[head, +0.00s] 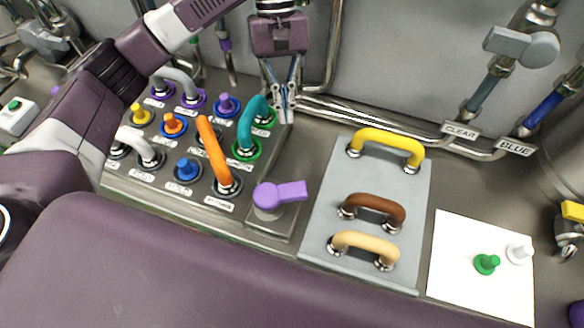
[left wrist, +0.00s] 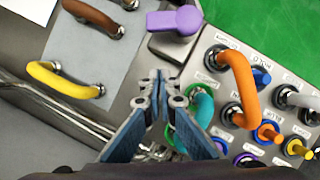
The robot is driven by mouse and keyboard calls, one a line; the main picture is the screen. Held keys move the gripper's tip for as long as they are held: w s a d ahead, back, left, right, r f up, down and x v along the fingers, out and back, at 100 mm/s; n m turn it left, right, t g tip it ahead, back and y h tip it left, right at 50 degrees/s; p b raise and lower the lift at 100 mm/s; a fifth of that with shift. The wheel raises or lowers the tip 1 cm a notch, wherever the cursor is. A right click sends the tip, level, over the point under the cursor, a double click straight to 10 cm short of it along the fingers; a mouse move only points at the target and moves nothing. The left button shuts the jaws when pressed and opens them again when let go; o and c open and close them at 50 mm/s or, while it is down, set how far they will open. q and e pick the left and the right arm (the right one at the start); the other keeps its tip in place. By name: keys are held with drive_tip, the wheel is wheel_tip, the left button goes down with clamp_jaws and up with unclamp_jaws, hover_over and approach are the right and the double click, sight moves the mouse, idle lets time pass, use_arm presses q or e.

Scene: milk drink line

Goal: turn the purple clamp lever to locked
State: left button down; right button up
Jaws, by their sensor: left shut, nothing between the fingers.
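The purple clamp lever (head: 280,197) sits on a small metal plate between the port panel and the grey hose board. Its round hub is at the left and its flat arm points right in the head view. It also shows at the top of the left wrist view (left wrist: 176,20). My left gripper (head: 284,112) is shut and empty, pointing down behind the lever, beside the teal hose. In the left wrist view its fingertips (left wrist: 160,78) meet a short way from the lever, not touching it. My right gripper is not in view.
A port panel (head: 125,186) with coloured plugs, an orange hose (head: 213,152) and a teal hose (head: 246,124) lies left of the lever. A grey board (head: 330,190) with yellow, brown and cream hoses lies right. A white mat (head: 455,268) holds green and white plugs. Pipes run behind.

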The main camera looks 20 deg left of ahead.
sight(280, 195)
use_arm(q)
drive_tip(key=s+d+f, duration=0.1)
drive_tip(key=s+f, duration=0.1)
drive_tip(key=f, duration=0.1)
drive_tip(key=s+d+f+p, duration=0.1)
drive_tip(key=s+f, duration=0.1)
drive_tip(key=f, duration=0.1)
drive_tip(key=s+d+f+p, duration=0.1)
drive_tip(key=s+f, duration=0.1)
drive_tip(key=f, duration=0.1)
drive_tip(key=shift+s, duration=0.1)
drive_tip(key=shift+s+d+f, duration=0.2)
drive_tip(key=shift+s+d, duration=0.1)
drive_tip(key=shift+s, duration=0.1)
